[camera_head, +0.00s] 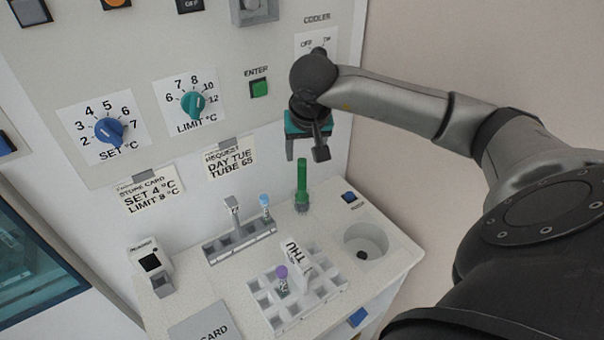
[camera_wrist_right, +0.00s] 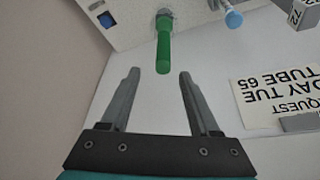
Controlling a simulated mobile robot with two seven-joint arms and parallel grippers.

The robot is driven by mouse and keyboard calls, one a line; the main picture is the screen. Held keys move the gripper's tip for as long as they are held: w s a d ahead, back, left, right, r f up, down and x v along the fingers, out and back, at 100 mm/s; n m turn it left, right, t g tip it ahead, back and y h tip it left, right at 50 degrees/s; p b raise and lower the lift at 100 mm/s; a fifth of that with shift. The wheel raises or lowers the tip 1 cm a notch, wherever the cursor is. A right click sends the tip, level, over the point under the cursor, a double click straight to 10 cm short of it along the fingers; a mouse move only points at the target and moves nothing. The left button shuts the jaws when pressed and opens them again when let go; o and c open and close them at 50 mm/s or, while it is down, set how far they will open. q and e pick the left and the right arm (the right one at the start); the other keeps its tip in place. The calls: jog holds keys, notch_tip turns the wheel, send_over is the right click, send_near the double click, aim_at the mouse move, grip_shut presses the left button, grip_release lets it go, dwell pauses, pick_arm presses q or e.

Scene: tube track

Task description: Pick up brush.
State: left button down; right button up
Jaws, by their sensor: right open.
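The likely brush is an upright object with a green handle (camera_head: 302,175), standing in a small grey holder (camera_head: 302,203) on the white counter; its lower end is hidden. It also shows in the right wrist view, where the green handle (camera_wrist_right: 163,50) lies beyond the fingertips, roughly in line with the gap between them. My right gripper (camera_head: 305,152) is open and empty, just above the handle's top in the head view. In the right wrist view both fingers (camera_wrist_right: 158,72) are spread with nothing between them. My left gripper is not in view.
A grey rack (camera_head: 240,247) with a blue-capped tube (camera_head: 265,203) stands left of the handle. A compartmented tray (camera_head: 325,290) holds a purple-capped tube (camera_head: 282,280). A round basin (camera_head: 375,240) is at right. The control panel (camera_head: 225,100) rises behind the counter.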

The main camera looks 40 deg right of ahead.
aim_at(302, 161)
jog(key=x, duration=0.5)
jog(key=shift+a+f, duration=0.25)
jog(key=shift+f, duration=0.15)
grip_shut()
